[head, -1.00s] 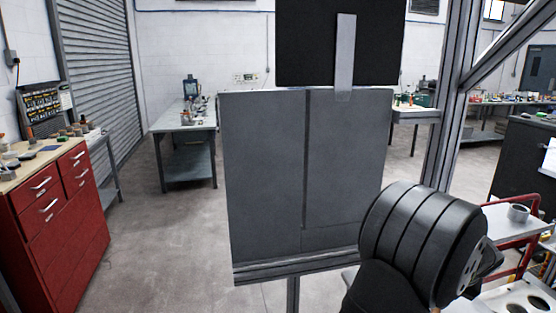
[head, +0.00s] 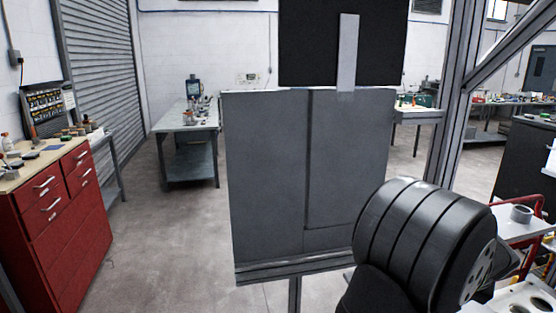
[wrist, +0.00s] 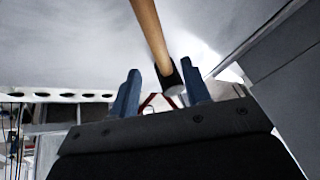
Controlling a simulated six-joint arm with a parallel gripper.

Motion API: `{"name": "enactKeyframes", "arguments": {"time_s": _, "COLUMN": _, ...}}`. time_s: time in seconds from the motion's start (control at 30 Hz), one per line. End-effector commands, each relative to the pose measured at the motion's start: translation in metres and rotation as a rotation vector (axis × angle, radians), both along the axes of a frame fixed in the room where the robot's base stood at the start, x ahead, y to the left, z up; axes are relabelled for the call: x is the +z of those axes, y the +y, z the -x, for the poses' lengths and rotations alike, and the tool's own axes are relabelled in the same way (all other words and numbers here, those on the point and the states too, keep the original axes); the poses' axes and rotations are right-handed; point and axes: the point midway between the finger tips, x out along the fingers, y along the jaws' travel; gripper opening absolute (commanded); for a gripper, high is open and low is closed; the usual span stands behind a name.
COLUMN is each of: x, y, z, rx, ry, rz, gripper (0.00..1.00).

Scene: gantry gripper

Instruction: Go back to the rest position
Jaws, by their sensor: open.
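My gripper (wrist: 160,67) shows in the wrist view with its two blue fingers apart. A wooden handle (wrist: 150,28) with a dark end piece (wrist: 168,78) lies in line with the gap between the fingers. I cannot tell how far it is from the fingers or whether it touches them. The head view does not show the fingers. A dark ribbed cylinder at its lower right, probably part of my arm, hides what is behind it.
A grey panel (head: 265,170) stands in the middle of the head view. A red drawer cabinet (head: 65,215) is at left and a workbench (head: 190,125) behind. A red-framed cart (head: 515,230) with a grey ring (head: 521,214) is at right. Floor (head: 165,245) left of the panel is clear.

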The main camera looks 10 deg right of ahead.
Motion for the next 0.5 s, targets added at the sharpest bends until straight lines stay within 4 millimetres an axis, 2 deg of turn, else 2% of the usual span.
{"name": "enactKeyframes", "arguments": {"time_s": 0.03, "x": 0.011, "y": 0.001, "z": 0.004, "rx": -0.001, "ry": -0.002, "rz": 0.003, "gripper": 0.43}}
{"name": "enactKeyframes", "arguments": {"time_s": 0.27, "x": 0.053, "y": 0.008, "z": 0.023, "rx": -0.002, "ry": -0.001, "rz": 0.004, "gripper": 0.43}}
{"name": "enactKeyframes", "arguments": {"time_s": 0.3, "x": 0.037, "y": 0.007, "z": 0.017, "rx": 0.001, "ry": 0.002, "rz": -0.005, "gripper": 0.43}}
{"name": "enactKeyframes", "arguments": {"time_s": 0.5, "x": -0.001, "y": 0.001, "z": 0.0, "rx": 0.001, "ry": 0.001, "rz": -0.004, "gripper": 0.43}}
